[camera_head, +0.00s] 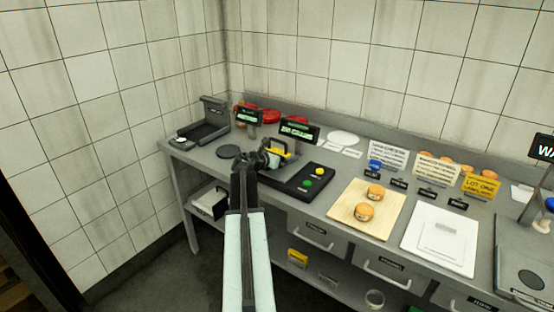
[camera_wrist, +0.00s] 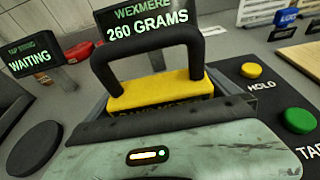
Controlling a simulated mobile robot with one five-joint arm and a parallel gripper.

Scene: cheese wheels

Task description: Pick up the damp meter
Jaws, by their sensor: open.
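The damp meter, a yellow block with a black arched handle, stands upright on the dark scale in the wrist view (camera_wrist: 165,92). Lettering on its front is mostly hidden by the dark edge of my gripper. My gripper is open, low over the scale (camera_head: 318,196) and close in front of the meter. I cannot tell whether it touches the meter. The scale's display (camera_wrist: 148,30) reads 260 GRAMS.
A second display (camera_wrist: 35,62) reads WAITING, near a round black pad (camera_wrist: 34,148). Yellow (camera_wrist: 251,70) and green (camera_wrist: 299,121) buttons are right of the meter. A grey tray device (camera_head: 203,122) is at left.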

